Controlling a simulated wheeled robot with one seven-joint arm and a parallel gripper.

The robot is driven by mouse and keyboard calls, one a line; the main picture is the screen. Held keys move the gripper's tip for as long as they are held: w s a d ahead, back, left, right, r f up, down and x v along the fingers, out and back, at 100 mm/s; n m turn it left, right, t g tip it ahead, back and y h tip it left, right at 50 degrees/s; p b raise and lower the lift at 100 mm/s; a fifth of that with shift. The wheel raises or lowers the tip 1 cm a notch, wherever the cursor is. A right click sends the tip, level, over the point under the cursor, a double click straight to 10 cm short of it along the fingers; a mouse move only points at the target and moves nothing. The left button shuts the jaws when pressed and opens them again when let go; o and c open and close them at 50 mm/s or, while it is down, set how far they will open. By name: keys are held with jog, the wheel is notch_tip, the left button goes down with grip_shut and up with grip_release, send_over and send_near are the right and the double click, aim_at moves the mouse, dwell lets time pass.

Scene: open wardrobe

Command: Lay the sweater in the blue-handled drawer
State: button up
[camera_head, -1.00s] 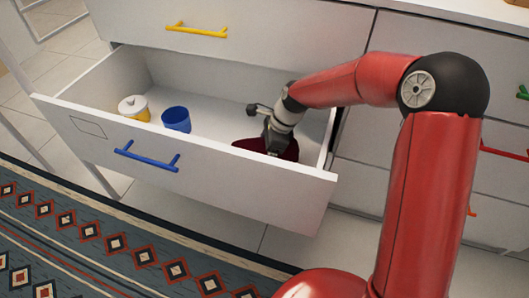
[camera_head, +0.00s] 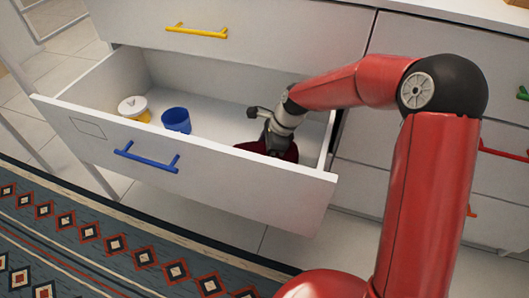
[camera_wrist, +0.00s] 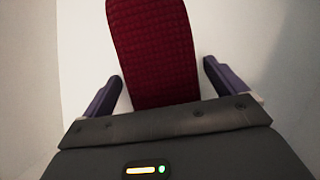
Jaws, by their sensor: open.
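The blue-handled drawer (camera_head: 210,180) is pulled open below a yellow-handled drawer. Its blue handle (camera_head: 146,156) is on the front panel. The dark red sweater (camera_head: 250,147) is inside the drawer at the right end, partly hidden by my gripper and the front panel. In the wrist view the sweater (camera_wrist: 153,50) is a folded, knitted strip with a rounded far end. My gripper (camera_wrist: 160,85) is open, with one finger on each side of the sweater and a visible gap to each finger. In the head view my gripper (camera_head: 277,143) is down inside the drawer, over the sweater.
A blue cup (camera_head: 176,120) and a yellow pot with a white lid (camera_head: 134,108) stand in the drawer's left part. Bare drawer floor lies between the cup and the sweater. The yellow handle (camera_head: 196,31) is above. A patterned rug (camera_head: 110,250) lies in front.

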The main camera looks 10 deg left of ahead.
jog(key=p+v, duration=0.1)
jog(key=v, duration=1)
jog(key=shift+d+r, duration=0.1)
jog(key=shift+r, duration=0.2)
